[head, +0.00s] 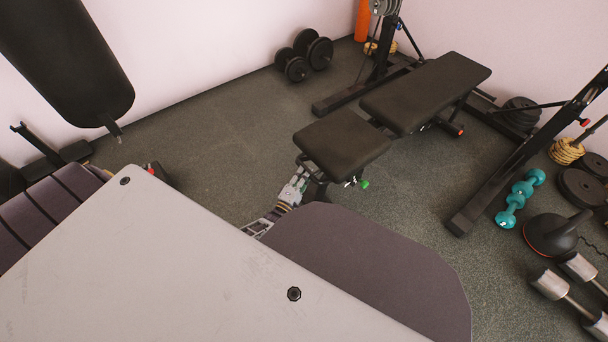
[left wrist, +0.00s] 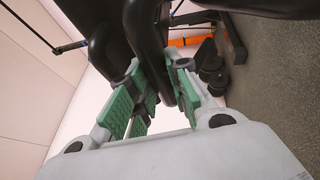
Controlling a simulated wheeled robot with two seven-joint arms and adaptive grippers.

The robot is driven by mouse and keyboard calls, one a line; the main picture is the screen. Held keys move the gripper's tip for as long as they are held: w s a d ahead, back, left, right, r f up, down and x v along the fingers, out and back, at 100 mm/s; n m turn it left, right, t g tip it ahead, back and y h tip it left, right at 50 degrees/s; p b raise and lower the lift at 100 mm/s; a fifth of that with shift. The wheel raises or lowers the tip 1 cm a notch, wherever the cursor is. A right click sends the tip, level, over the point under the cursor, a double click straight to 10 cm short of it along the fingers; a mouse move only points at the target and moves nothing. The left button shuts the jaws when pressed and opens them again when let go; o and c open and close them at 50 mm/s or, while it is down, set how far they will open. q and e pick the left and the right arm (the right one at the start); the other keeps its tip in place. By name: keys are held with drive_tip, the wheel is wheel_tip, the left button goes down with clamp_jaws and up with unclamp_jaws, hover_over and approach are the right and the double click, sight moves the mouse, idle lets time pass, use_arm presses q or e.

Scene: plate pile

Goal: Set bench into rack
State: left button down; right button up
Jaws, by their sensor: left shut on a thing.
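The black padded bench (head: 425,90) lies across the middle of the head view. Its seat pad (head: 345,148) is toward me, and its backrest reaches between the two sides of the rack (head: 490,192). My left gripper (head: 298,186) is at the near end of the bench, below the seat edge. In the left wrist view the green-padded fingers (left wrist: 158,88) are closed around a black tube of the bench (left wrist: 152,40). The exact contact is partly hidden by the fingers. My right gripper is not in view.
Teal dumbbells (head: 519,198), a kettlebell (head: 553,234) and weight plates (head: 582,188) lie to the right of the rack. Black dumbbells (head: 304,54) stand by the back wall. A punching bag (head: 66,58) hangs at upper left. Floor left of the bench is clear.

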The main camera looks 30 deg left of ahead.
use_arm(q)
drive_tip(key=c, duration=1.7)
unclamp_jaws()
drive_tip(key=shift+w+d+r, duration=0.1)
drive_tip(key=shift+w+d, duration=0.05)
drive_tip(key=shift+w, duration=0.05)
drive_tip(key=shift+o, duration=0.4)
drive_tip(key=shift+w, duration=0.1)
drive_tip(key=s+f, duration=0.2)
drive_tip(key=s, duration=0.9)
drive_tip(key=shift+s+f, duration=0.15)
drive_tip(key=shift+s, duration=0.25)
